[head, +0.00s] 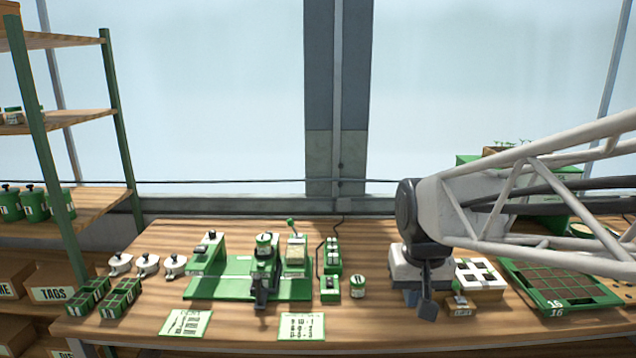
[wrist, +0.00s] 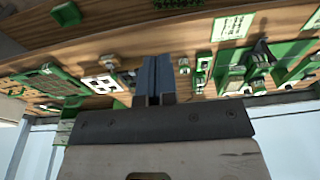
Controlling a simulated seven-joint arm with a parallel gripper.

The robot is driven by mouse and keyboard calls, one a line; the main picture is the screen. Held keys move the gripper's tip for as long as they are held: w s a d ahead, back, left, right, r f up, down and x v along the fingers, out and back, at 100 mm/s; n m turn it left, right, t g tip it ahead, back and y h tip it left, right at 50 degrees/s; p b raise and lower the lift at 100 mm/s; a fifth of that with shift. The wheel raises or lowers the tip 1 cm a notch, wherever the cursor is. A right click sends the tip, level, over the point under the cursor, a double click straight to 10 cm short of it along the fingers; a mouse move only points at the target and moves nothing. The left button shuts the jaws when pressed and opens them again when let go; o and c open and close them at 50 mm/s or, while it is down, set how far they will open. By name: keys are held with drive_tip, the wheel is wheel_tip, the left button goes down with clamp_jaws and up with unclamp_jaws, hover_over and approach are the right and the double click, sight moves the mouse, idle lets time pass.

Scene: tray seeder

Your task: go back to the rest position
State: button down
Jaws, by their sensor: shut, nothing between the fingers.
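My gripper (head: 411,298) is over the right half of the workbench, beside a white block with square openings. Its blue fingers point down and show only partly in the head view, behind a dark bracket of my arm. In the wrist view the fingers (wrist: 155,76) are together with nothing between them. The bench top lies beyond the fingertips. I cannot tell the exact height above the bench.
The green seeder (head: 225,285) stands mid-bench, with a small green-labelled jar (head: 357,287) to its right. The white block (head: 484,280) and a seedling tray (head: 552,306) are to the right. Two cards lie in front. Shelves (head: 80,115) stand at left.

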drive_tip(key=s+d+f, duration=0.2)
drive_tip(key=s, duration=1.2)
drive_tip(key=shift+s+f+t, duration=0.2)
drive_tip(key=shift+f+t, duration=0.1)
drive_tip(key=shift+w, duration=0.15)
drive_tip(key=w+a+r+g, duration=0.1)
drive_tip(key=w+a, duration=0.1)
drive_tip(key=w, duration=1.1)
drive_tip(key=w+a+r, duration=0.1)
drive_tip(key=w+a, duration=0.2)
drive_tip(key=w, duration=1.1)
drive_tip(key=w+a+f, duration=0.3)
drive_tip(key=w+f, duration=0.2)
drive_tip(key=w, duration=0.4)
drive_tip(key=w+a+f+g, duration=0.1)
drive_tip(key=w+a+f, duration=0.2)
drive_tip(key=w, duration=0.5)
drive_tip(key=w+a+f, duration=0.3)
drive_tip(key=w+f, duration=0.3)
drive_tip(key=w, duration=0.3)
drive_tip(key=shift+w+a+f+g, duration=0.3)
drive_tip(key=shift+a, duration=0.1)
drive_tip(key=shift+f, duration=0.1)
